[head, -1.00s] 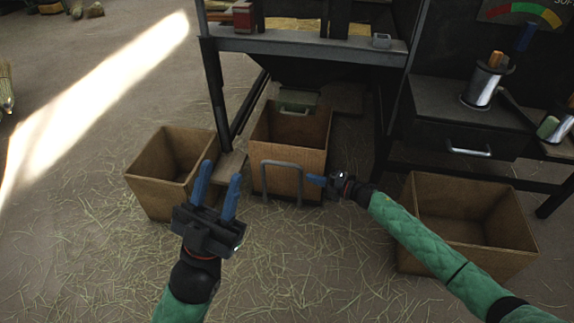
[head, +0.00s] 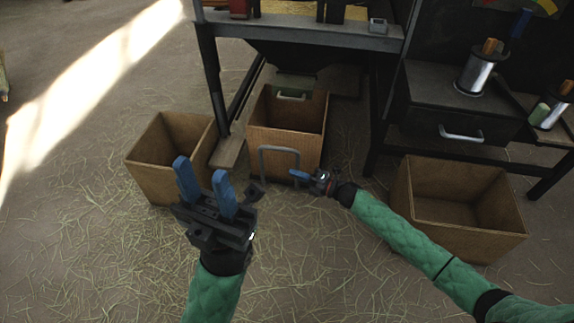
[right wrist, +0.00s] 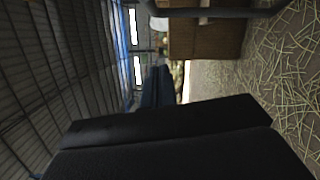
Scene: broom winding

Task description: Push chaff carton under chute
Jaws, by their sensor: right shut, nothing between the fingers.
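An open brown carton (head: 261,138) stands upright in the middle, partly beneath the dark chute (head: 300,57) under the bench. A green flap with a light handle (head: 292,95) hangs at its back edge. A grey metal hoop (head: 279,150) stands at the carton's front face; I cannot tell whether it is attached. My right gripper (head: 297,174) is shut and empty, close by the hoop's right leg; contact is unclear. In the right wrist view its blue fingers (right wrist: 157,86) are together, with a brown carton (right wrist: 205,38) beyond. My left gripper (head: 204,178) is open and empty, in front of the cartons.
A second open carton (head: 150,182) stands left, and a third (head: 465,228) right. A wooden block (head: 228,151) lies between the left and middle cartons by a bench leg (head: 214,90). A drawer cabinet (head: 460,105) stands right. Straw covers the open floor in front.

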